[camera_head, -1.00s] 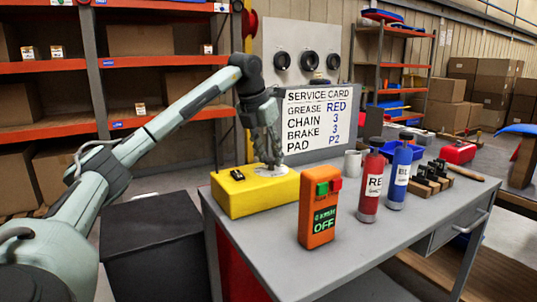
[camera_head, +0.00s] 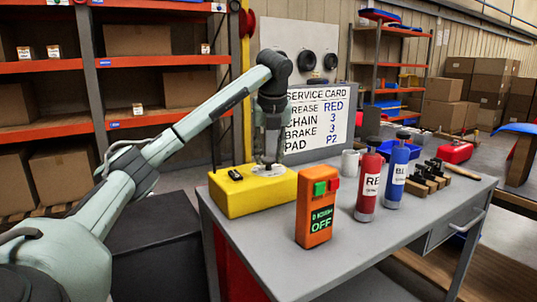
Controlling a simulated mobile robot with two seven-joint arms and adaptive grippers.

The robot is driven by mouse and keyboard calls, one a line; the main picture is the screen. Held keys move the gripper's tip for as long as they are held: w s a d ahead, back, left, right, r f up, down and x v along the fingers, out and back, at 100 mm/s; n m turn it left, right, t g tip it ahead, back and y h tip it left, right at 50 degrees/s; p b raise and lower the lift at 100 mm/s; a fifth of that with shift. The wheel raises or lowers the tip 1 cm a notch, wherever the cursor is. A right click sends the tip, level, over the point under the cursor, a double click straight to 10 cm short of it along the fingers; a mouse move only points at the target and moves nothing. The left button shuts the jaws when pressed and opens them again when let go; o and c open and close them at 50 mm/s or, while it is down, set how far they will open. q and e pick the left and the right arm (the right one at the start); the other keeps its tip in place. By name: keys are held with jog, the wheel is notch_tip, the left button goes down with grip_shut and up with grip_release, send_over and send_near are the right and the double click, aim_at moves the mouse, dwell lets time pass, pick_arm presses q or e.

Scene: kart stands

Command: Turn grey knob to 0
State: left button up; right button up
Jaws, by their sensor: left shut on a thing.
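A yellow box (camera_head: 240,200) sits at the left end of the grey workbench. On its top are a pale round dial plate (camera_head: 283,171) and a small black part (camera_head: 235,174). My left gripper (camera_head: 270,163) points straight down over the dial plate and is shut on the grey knob there. The fingers hide nearly all of the knob, and I cannot read its setting. My right gripper is not in view.
An orange device (camera_head: 316,208) reading OFF stands right of the yellow box. A red bottle (camera_head: 369,187), a blue bottle (camera_head: 397,178) and a white mug (camera_head: 350,163) stand farther right. The service card (camera_head: 318,115) stands behind. The bench front (camera_head: 370,250) is clear.

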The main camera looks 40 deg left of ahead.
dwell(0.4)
pick_arm(q)
jog(key=o, duration=1.1)
jog(key=shift+o, duration=0.2)
jog(key=v, duration=1.2)
jog(key=shift+w, duration=0.15)
